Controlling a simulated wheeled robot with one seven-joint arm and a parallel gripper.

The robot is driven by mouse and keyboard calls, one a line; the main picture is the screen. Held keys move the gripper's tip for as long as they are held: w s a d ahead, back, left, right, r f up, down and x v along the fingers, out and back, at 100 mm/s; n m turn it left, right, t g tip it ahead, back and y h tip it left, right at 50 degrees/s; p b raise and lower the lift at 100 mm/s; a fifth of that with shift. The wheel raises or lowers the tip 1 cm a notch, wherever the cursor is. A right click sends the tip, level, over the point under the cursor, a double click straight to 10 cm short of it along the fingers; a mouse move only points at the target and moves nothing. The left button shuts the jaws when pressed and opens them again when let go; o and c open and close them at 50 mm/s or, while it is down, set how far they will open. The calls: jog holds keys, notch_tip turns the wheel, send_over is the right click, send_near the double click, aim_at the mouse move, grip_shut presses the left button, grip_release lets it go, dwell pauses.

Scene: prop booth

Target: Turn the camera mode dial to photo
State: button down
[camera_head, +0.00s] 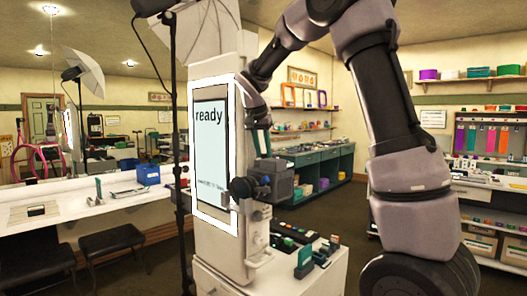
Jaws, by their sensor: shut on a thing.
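A white booth column (215,240) stands in the middle of the view. Its tall lit screen (209,150) reads "ready", with small unreadable text lower down. My arm comes in from the upper right and bends down to the column's right side. My gripper (248,187) is at the lower right edge of the screen, shut on a small dark part there. That part appears to be the mode dial, but it is mostly hidden and its setting cannot be read. A dark grey boxy body (278,180) sits right beside the gripper; I cannot tell where one ends.
A white cabinet top (325,262) with several small coloured items is below the gripper. A counter (75,207) with a blue box (148,174) and stools is at left. Shelves (482,80) line the right wall. A lamp stand (175,90) stands left of the column.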

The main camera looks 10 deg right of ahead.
jog(key=c, duration=0.6)
grip_release()
jog(key=v, duration=1.1)
